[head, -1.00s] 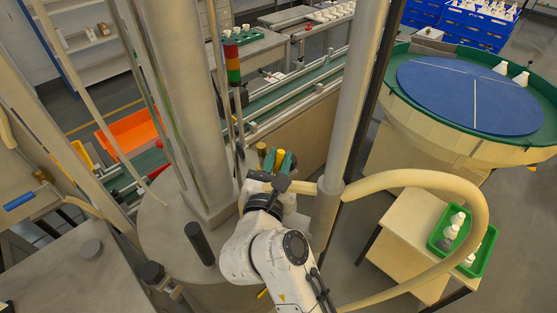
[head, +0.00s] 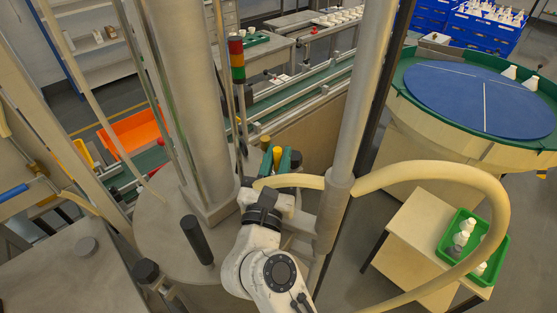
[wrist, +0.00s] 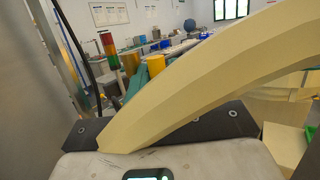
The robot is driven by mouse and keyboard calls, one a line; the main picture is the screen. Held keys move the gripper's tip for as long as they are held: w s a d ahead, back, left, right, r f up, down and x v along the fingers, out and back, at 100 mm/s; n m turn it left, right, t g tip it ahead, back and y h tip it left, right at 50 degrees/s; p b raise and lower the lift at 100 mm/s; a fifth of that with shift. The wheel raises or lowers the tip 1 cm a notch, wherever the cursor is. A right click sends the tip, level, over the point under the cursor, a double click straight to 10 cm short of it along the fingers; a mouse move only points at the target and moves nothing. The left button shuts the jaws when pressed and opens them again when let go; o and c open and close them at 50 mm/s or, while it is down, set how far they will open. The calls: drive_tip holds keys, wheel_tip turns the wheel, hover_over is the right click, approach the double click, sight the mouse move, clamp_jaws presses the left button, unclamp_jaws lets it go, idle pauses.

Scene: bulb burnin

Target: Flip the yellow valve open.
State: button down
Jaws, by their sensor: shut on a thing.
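The yellow valve handle (head: 277,151) shows as a small yellow upright piece between the green fingers of my gripper (head: 279,160), beyond the front post in the head view. My gripper is shut on it. In the wrist view, a yellow cylinder (wrist: 131,62) shows beside the teal fingers, partly cut off by a thick beige hose. The hose hides much of the gripper there, and the valve's lower part is hidden in both views. I cannot tell the handle's exact angle.
A thick metal column (head: 184,90) and a slimmer post (head: 352,130) stand close around my arm. The beige hose (head: 440,168) loops to the right. A black knob post (head: 196,240) stands on the round machine top. A red-amber-green light tower (head: 237,60) stands behind the gripper.

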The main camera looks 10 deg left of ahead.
drive_tip(key=c, duration=1.1)
unclamp_jaws()
drive_tip(key=shift+s, duration=0.1)
drive_tip(key=b+v, duration=0.2)
drive_tip(key=v, duration=0.8)
drive_tip(key=shift+s+f, duration=0.1)
drive_tip(key=shift+s, duration=0.25)
